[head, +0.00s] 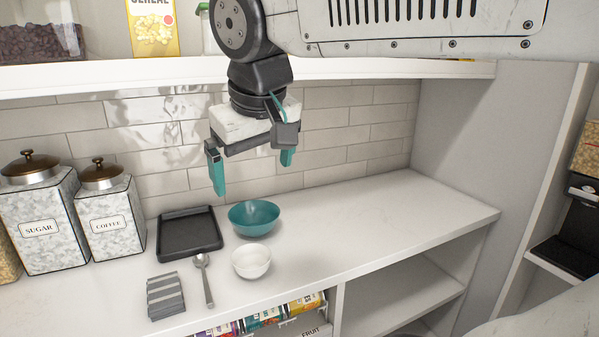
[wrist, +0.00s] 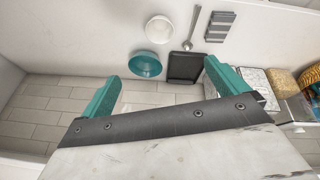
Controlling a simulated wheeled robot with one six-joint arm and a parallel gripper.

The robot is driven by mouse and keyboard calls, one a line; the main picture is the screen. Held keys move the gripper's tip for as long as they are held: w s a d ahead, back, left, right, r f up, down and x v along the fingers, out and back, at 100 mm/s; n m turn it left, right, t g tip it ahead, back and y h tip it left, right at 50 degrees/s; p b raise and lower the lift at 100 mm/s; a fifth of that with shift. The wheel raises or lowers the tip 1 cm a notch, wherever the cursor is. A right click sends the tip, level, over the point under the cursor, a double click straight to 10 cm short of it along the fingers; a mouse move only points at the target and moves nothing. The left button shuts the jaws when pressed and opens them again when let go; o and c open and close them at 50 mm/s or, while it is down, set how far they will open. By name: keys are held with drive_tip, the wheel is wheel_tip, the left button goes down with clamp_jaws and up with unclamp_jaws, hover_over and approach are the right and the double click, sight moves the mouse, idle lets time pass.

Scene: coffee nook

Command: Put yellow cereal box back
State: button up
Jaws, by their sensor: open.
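The yellow cereal box (head: 153,28) stands upright on the upper shelf at the top left of the head view, its top cut off by the picture edge. It does not show clearly in the wrist view. My gripper (head: 252,172) is open and empty, with teal fingers pointing down above the counter. It is below and to the right of the box, apart from it. In the wrist view the two fingers of my gripper (wrist: 160,85) are spread wide with nothing between them.
The upper shelf (head: 60,78) runs behind my arm. On the counter (head: 370,225) are a teal bowl (head: 254,222), a white bowl (head: 251,262), a black tray (head: 189,233), a spoon (head: 205,280), folded napkins (head: 165,297) and canisters labelled sugar (head: 40,215) and coffee (head: 110,212). The counter's right side is clear.

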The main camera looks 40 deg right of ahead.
drive_tip(key=s+f+g+y, duration=0.1)
drive_tip(key=s+f+g, duration=0.2)
drive_tip(key=s+f, duration=0.7)
wheel_tip(320, 180, down, 4)
drive_tip(key=shift+s+a+f+y, duration=0.2)
drive_tip(key=shift+s+a+y, duration=0.15)
drive_tip(key=shift+y, duration=0.05)
